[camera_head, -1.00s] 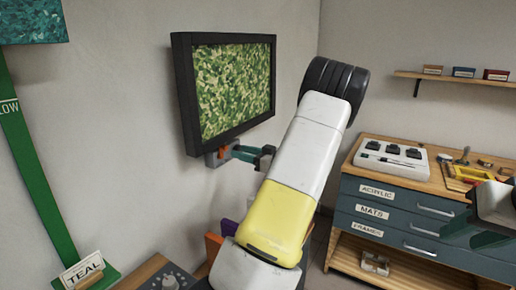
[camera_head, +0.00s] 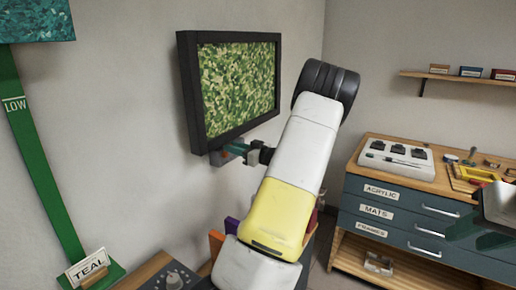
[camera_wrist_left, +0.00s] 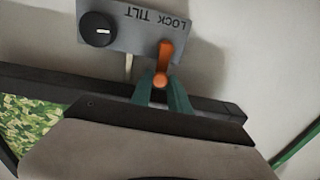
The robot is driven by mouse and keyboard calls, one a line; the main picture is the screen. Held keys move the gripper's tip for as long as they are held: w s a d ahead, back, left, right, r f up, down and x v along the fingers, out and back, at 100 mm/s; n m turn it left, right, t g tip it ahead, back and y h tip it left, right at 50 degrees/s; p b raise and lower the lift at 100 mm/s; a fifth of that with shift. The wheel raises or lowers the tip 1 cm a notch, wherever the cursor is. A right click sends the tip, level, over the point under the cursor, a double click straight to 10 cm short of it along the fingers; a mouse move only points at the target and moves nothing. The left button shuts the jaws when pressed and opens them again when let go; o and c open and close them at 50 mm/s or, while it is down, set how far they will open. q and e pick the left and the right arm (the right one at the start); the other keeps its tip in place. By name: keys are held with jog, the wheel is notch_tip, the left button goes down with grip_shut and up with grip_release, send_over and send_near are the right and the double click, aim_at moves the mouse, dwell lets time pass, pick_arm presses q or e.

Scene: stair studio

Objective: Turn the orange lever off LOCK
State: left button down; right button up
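The orange lever (camera_wrist_left: 165,52) sits on a grey plate (camera_wrist_left: 122,28) marked LOCK and TILT, upside down in the left wrist view. Its upper part lies just below the word LOCK, and its rounded end is toward my fingers. My left gripper (camera_wrist_left: 160,84) has its teal fingers close on both sides of that end and looks shut on it. In the head view my left gripper (camera_head: 236,150) is at the plate under the framed screen (camera_head: 238,88); the lever is mostly hidden there. My right gripper (camera_head: 483,236) is at the right edge, partly cut off, its dark green fingers apart.
A black knob (camera_wrist_left: 97,29) is on the same plate. The screen's black frame is close above my left gripper in the head view. A drawer cabinet (camera_head: 400,222) with tools stands at right, under a shelf (camera_head: 455,79). A green strip (camera_head: 40,170) is at left.

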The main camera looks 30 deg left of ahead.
pick_arm(q)
jog(key=shift+w+f+m, duration=0.1)
jog(key=shift+w+m, duration=0.25)
jog(key=shift+m, duration=0.55)
jog(key=shift+w+m, duration=0.3)
jog(key=shift+m, duration=0.6)
jog(key=c, duration=1.3)
grip_release()
jog(key=d, duration=0.8)
jog(key=shift+s, duration=0.35)
